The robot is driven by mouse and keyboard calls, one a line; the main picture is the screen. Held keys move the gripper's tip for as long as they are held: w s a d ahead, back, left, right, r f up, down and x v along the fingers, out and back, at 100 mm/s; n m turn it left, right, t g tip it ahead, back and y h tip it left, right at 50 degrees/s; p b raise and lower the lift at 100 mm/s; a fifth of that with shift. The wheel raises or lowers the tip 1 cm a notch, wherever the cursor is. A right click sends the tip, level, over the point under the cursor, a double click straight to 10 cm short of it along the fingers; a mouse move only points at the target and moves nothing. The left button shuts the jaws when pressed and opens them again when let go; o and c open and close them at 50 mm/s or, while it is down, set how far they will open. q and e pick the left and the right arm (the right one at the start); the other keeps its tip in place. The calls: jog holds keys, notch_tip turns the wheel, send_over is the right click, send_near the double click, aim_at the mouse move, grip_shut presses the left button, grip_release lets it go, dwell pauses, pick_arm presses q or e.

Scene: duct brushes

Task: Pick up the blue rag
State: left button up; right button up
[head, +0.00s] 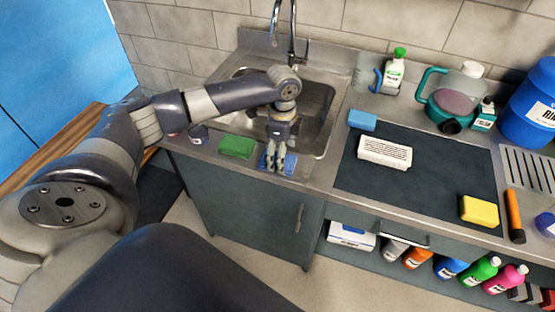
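A flat blue cloth (291,165), which looks like the blue rag, lies on the steel counter at the front edge of the sink. My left gripper (276,167) reaches down over it from above and hides part of it. The fingertips are at the cloth, but whether they touch or pinch it is too small to tell. My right gripper is not in view.
A green sponge (237,147) lies just left of the cloth. The sink (312,105) with its faucet (290,30) is behind. A dark mat (430,180) to the right carries a white brush-like block (384,152), a blue sponge (362,120) and a yellow sponge (479,211).

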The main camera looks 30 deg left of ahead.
pick_arm(q)
jog(key=shift+f, duration=1.25)
jog(key=c, duration=1.1)
jog(key=shift+w+r, duration=0.1)
jog(key=shift+r, duration=0.35)
jog(key=shift+s+d+r+b, duration=0.15)
jog(key=shift+d+r+b, duration=0.15)
jog(key=shift+r, duration=0.35)
jog(key=shift+s+d+r+b, duration=0.15)
jog(key=shift+r+b, duration=0.2)
jog(key=shift+r, duration=0.25)
jog(key=s+d, duration=0.2)
jog(key=d, duration=0.2)
jog(key=s+d+r+b, duration=0.1)
jog(key=s+d, duration=0.2)
jog(key=d, duration=0.1)
jog(key=s+d+b, duration=0.1)
jog(key=s+d, duration=0.1)
jog(key=d, duration=0.3)
jog(key=shift+s+r, duration=0.3)
jog(key=shift+r, duration=0.05)
